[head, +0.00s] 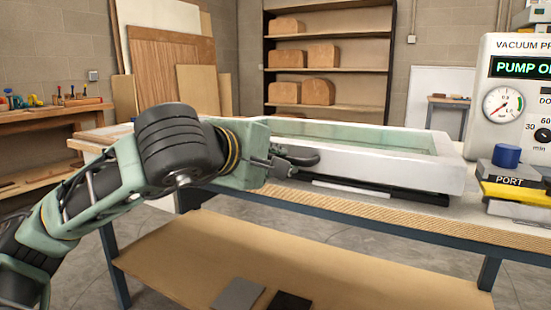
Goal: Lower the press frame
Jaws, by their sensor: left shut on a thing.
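The press frame (436,170) is a white rectangular frame around a translucent greenish sheet (370,134). It is over a dark base (395,192) on the workbench, and a thin pale strip shows along the base's front. I cannot tell whether the frame touches the base all along. My left gripper (287,163) is at the frame's front left and is shut on a dark, rounded handle (300,156). My arm and gripper hide the frame's left front corner. My right gripper is not in view.
A vacuum pump unit (514,110) with a lit display stands at the bench's right end, beside a port block (507,180) with a blue knob and yellow part. The bench's front edge (390,222) is clear. A lower shelf (300,270) holds two dark flat pieces.

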